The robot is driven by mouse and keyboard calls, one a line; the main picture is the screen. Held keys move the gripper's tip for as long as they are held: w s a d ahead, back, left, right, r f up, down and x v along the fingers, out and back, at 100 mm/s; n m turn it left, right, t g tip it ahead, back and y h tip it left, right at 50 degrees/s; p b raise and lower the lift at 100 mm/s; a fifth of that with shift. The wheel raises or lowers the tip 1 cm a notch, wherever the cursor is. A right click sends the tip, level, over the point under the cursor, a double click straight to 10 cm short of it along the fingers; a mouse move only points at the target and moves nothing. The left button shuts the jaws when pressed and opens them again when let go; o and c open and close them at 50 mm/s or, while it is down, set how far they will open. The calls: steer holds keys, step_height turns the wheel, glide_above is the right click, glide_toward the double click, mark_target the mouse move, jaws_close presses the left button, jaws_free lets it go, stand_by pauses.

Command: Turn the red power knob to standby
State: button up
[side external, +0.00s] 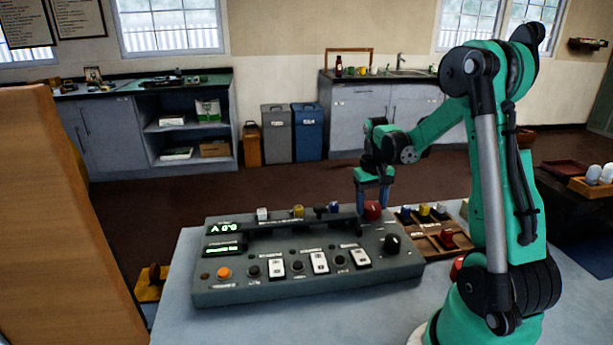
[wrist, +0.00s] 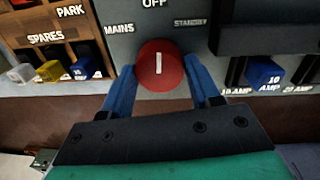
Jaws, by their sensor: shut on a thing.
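The red power knob (side external: 373,211) sits at the back right of the grey control panel (side external: 300,292). In the wrist view the red knob (wrist: 159,70) has a white line that stands upright, toward the OFF label (wrist: 154,3). The MAINS label (wrist: 119,29) is to its left and the STANDBY label (wrist: 190,22) to its right. My gripper (side external: 372,208) reaches down from above with its blue fingers on either side of the knob. It is shut on the knob, and the wrist view shows one finger at each side.
A wooden spares tray (side external: 425,240) with coloured blocks lies right of the panel. A blue fuse block (wrist: 262,73) sits by the amp labels, close to one finger. A black knob (side external: 392,243) and several white switches stand nearer the panel's front.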

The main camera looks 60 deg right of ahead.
mark_target(370, 205)
steer(key=m, duration=0.4)
steer(key=shift+m, duration=2.2)
steer(key=o, duration=1.3)
steer(key=shift+w+r, duration=0.2)
steer(key=shift+r, duration=2.65)
